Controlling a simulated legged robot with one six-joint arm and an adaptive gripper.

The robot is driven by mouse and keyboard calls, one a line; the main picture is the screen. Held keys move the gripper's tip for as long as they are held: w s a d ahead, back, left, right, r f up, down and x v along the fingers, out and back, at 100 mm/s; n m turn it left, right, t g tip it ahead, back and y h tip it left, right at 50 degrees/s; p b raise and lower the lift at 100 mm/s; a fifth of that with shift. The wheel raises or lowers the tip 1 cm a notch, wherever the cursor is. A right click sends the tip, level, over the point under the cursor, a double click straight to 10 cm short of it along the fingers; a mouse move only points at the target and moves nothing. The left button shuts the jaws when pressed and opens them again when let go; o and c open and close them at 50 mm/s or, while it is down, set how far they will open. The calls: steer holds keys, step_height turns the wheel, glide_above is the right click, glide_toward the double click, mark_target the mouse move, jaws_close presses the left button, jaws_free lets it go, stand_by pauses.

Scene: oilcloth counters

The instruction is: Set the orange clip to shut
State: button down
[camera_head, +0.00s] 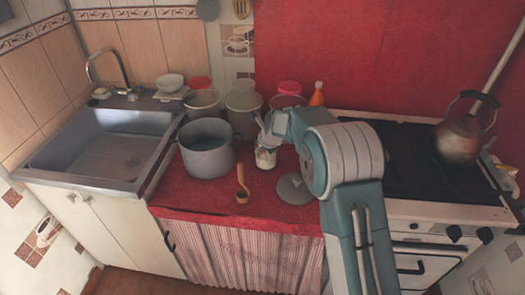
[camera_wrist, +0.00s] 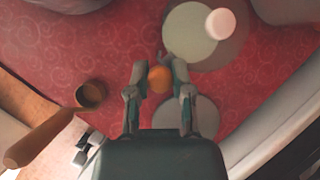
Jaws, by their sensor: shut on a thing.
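My gripper (camera_wrist: 160,77) shows in the wrist view with its two fingers close around a small round orange thing, which looks like the orange clip (camera_wrist: 160,79). Its fingertips press in from left and right, and the rest of the clip is hidden. In the head view my gripper (camera_head: 264,134) reaches down over a small glass jar (camera_head: 265,158) on the red counter. The clip cannot be made out there, so I cannot tell its position on the jar.
A large grey pot (camera_head: 205,160) stands left of the jar. A wooden ladle (camera_head: 242,190) and a round grey lid (camera_head: 294,189) are near the front. Several canisters and an orange bottle (camera_head: 317,97) stand behind. The sink is left, the stove right.

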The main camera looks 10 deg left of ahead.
steer(key=shift+a, duration=0.45)
steer(key=shift+w+d, duration=0.1)
steer(key=shift+d, duration=0.35)
steer(key=c, duration=0.6)
jaws_free()
steer(key=shift+c, duration=0.2)
steer(key=shift+o, duration=0.8)
steer(key=shift+a, duration=0.25)
steer(key=shift+r, duration=0.1)
steer(key=v, duration=1.1)
steer(key=shift+r, duration=0.25)
